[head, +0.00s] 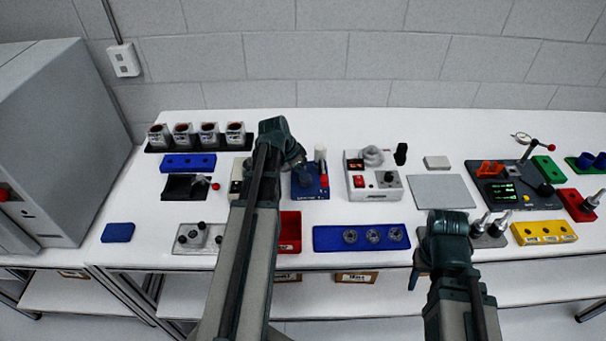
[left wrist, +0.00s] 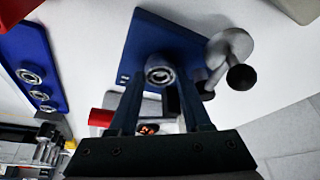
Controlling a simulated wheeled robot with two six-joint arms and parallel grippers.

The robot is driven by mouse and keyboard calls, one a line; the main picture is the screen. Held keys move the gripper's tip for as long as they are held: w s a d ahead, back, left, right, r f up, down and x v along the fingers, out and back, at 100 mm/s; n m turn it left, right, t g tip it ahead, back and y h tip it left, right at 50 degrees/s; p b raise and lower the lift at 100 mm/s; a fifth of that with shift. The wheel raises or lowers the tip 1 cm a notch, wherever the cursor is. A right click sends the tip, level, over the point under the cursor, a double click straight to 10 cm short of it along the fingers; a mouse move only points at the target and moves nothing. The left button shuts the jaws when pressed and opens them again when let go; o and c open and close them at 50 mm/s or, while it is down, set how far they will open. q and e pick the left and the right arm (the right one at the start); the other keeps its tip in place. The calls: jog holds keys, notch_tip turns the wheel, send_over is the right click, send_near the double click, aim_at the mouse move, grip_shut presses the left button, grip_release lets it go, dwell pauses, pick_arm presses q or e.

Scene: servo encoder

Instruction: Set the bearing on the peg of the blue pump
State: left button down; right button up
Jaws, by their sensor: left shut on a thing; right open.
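The blue pump (head: 313,190) stands in the middle of the table, partly behind my left arm in the head view. Its blue plate (left wrist: 180,38) fills the upper middle of the left wrist view. My left gripper (left wrist: 158,80) is shut on a metal ring bearing (left wrist: 160,70), which appears over the blue plate. The peg is not visible, and I cannot tell whether the bearing touches it. In the head view my left gripper (head: 299,165) is at the pump. My right gripper (head: 425,270) is open at the front edge, its fingers mostly hidden.
A blue tray (head: 325,239) with several ring bearings lies in front of the pump, and a red bin (head: 290,232) is beside it. A grey box with a red switch (head: 375,184) stands right of the pump. A grey plate (head: 440,191) lies further right.

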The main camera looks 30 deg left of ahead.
pick_arm(q)
grip_release()
dwell(0.4)
dwell(0.4)
notch_tip(320, 180, up, 6)
jog(key=p, duration=0.6)
jog(key=shift+f, duration=0.1)
dwell(0.6)
